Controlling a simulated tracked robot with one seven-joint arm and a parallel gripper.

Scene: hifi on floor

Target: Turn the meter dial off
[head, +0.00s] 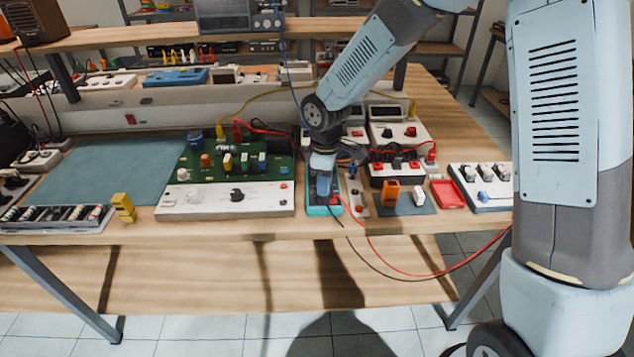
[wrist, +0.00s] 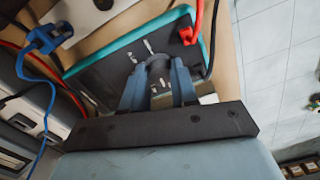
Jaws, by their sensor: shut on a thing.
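The meter (wrist: 105,66) has a dark face with white marks and a teal rim. In the head view the meter (head: 318,211) lies near the front edge of the bench, mostly covered by my arm. Its round dark dial (wrist: 157,66) shows in the wrist view between my two blue fingers. My gripper (wrist: 158,76) is shut on the dial from above. In the head view my gripper (head: 322,185) points down onto the meter. The dial's pointer setting cannot be read. A red plug (wrist: 189,34) and a black lead sit at one end of the meter.
A white panel with a green circuit board (head: 226,195) stands left of the meter. A grey strip with a knob (head: 354,190) and an orange block (head: 390,194) are close on its right. Red and black leads (head: 430,275) hang over the bench's front edge. A blue clip lead (wrist: 46,39) lies nearby.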

